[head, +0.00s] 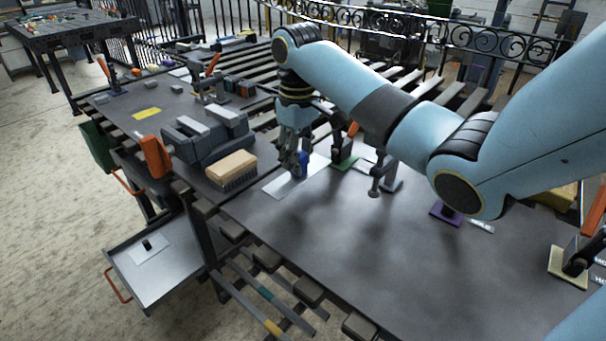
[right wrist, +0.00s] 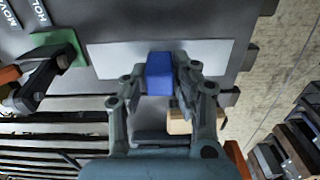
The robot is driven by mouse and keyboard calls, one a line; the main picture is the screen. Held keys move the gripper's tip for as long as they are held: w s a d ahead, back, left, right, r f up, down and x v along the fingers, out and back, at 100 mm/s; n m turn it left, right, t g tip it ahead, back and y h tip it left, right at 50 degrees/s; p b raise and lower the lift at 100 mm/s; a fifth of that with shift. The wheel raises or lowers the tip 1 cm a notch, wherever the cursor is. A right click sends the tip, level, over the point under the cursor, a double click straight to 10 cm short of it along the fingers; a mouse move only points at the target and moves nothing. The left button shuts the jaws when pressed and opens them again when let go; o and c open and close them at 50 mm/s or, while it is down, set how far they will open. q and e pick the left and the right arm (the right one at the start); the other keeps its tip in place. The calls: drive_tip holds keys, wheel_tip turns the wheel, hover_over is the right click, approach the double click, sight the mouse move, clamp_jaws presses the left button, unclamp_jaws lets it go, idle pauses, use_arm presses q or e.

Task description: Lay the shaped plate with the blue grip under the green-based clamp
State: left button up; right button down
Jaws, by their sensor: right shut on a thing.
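The pale flat plate (head: 283,187) lies at or just above the dark tabletop, with its blue grip (head: 304,164) standing up from it. My right gripper (head: 294,168) is shut on the blue grip. The right wrist view shows the fingers (right wrist: 155,88) on both sides of the blue grip (right wrist: 159,70) and the plate (right wrist: 115,60) stretching left and right. The clamp's green base (head: 342,164) is just right of the plate; in the wrist view the green base (right wrist: 72,45) is close to the plate's left end. Contact between them cannot be told. My left gripper is out of view.
Clamps with a purple base (head: 445,214) and a cream base (head: 566,268) stand to the right. A wood-backed brush (head: 231,167) and a grey vise (head: 205,138) are to the left. A low tray (head: 180,275) holds another plate. The front tabletop is clear.

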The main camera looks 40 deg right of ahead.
sight(303, 170)
drive_tip(key=shift+w+d+f, duration=0.1)
drive_tip(key=shift+d+f, duration=0.4)
drive_tip(key=shift+d, duration=0.25)
wheel_tip(303, 170, down, 3)
drive_tip(key=shift+f, duration=0.2)
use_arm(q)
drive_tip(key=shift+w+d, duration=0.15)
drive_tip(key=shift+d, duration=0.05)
use_arm(e)
drive_tip(key=shift+f, duration=0.3)
drive_tip(key=shift+f, duration=0.1)
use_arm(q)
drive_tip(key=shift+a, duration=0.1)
use_arm(e)
drive_tip(key=c, duration=1)
unclamp_jaws()
drive_tip(key=shift+c, duration=0.2)
wheel_tip(303, 170, up, 12)
drive_tip(key=shift+a, duration=0.1)
